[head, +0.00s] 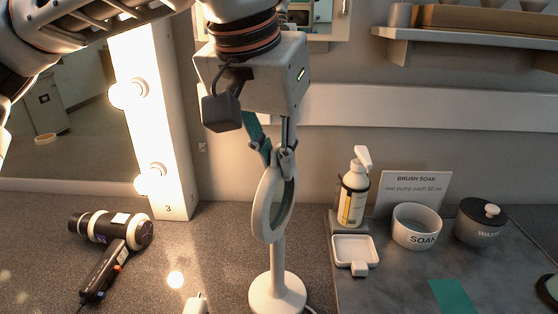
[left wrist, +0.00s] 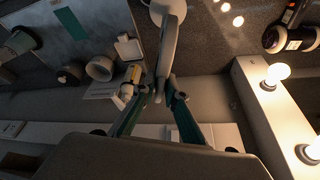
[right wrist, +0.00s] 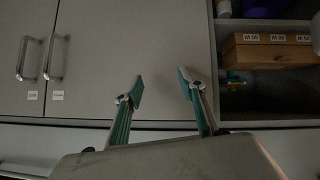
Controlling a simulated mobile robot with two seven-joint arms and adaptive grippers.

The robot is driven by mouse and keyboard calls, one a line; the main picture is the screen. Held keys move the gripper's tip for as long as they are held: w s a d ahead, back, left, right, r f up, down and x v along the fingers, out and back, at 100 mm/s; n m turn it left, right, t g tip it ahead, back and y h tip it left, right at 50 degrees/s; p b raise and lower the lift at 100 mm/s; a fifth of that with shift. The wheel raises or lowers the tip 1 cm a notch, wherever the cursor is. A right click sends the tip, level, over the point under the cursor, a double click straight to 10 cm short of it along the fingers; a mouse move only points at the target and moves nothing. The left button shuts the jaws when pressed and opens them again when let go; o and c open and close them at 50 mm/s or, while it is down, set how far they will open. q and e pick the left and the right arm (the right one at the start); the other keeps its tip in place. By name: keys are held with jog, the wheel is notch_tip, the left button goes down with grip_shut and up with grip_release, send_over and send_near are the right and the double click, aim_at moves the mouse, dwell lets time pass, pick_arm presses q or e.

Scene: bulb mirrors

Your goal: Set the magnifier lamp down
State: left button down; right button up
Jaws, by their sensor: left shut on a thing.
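The white magnifier lamp (head: 265,215) is upright in the middle of the head view, with a ring head, a short stem and a round base (head: 272,294). My left gripper (head: 279,158) is shut on the top of its ring from above. The left wrist view shows the ring (left wrist: 170,45) edge-on between the fingertips (left wrist: 165,92). The base is at or just above the counter; I cannot tell whether it touches. My right gripper (right wrist: 162,88) is open and empty in front of grey cabinet doors, and is outside the head view.
A pump bottle (head: 354,190), a small square dish (head: 354,252), a SOAK bowl (head: 416,226) and a lidded WASTE pot (head: 481,222) stand to the right. A hair dryer (head: 110,245) lies left, below the lit mirror frame (head: 160,120). A white plug-like item (head: 196,304) is near the front edge.

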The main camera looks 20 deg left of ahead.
pick_arm(q)
jog(key=shift+r, duration=0.25)
jog(key=shift+f, duration=0.1)
pick_arm(e)
jog(key=shift+w+r, duration=0.5)
jog(key=shift+r, duration=0.05)
pick_arm(q)
jog(key=c, duration=2)
grip_release()
jog(key=shift+s+f, duration=0.1)
jog(key=shift+c, duration=0.2)
pick_arm(e)
jog(key=shift+f, duration=0.1)
jog(key=shift+s+f, duration=0.1)
jog(key=shift+s, duration=0.05)
pick_arm(q)
jog(key=p+v, duration=0.3)
jog(key=v, duration=0.9)
pick_arm(e)
jog(key=shift+s+a+r, duration=0.15)
jog(key=shift+a+r, duration=0.05)
jog(key=shift+r, duration=0.8)
jog(key=shift+s+f, duration=0.1)
